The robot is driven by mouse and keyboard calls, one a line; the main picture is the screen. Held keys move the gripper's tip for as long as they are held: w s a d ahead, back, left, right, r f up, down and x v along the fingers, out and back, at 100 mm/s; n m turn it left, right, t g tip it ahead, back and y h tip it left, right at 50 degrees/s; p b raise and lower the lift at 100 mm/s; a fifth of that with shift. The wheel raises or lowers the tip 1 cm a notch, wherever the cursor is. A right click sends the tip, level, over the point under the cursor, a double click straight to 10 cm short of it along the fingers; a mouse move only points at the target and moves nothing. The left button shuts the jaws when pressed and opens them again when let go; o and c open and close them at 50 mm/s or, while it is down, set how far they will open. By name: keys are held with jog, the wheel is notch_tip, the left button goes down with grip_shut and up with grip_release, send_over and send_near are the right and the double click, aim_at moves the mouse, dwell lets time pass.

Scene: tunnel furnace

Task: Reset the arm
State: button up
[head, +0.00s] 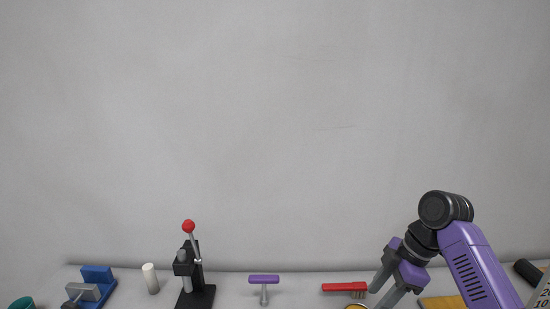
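My arm, purple and black, comes in from the lower right of the head view. My gripper (385,292) points down and to the left, low over the work surface. Its two grey fingers are spread apart, with nothing seen between them. The very tips reach the bottom of the picture, so their ends are partly cut off. The red-handled brush (345,287) lies just left of the fingers; I cannot tell whether they touch.
Along the surface stand a blue vise (97,275), a white cylinder (150,278), a black lever press (195,292) with a red knob (188,226), and a purple T-handled tool (264,281). A yellow board (443,302) lies right. The wall behind is bare.

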jog(key=w+a+r+m+t, duration=0.35)
jog(key=w+m+t, duration=0.35)
jog(key=w+t, duration=0.25)
jog(key=s+f+m+t+h, duration=0.1)
jog(key=s+m+t, duration=0.1)
jog(key=s, duration=0.5)
jog(key=s+f+m+t+h, duration=0.1)
jog(key=s+m+t+h, duration=0.1)
jog(key=s+m, duration=0.3)
jog(key=s+f+m+t+h, duration=0.1)
jog(key=s+m+t, duration=0.3)
jog(key=s, duration=0.6)
jog(key=shift+s+a+f, duration=0.15)
jog(key=shift+f, duration=0.4)
jog(key=s+f+n+g, duration=0.1)
jog(key=s+g, duration=0.2)
jog(key=s, duration=2.9)
jog(key=shift+s+f, duration=0.15)
jog(key=shift+s, duration=0.1)
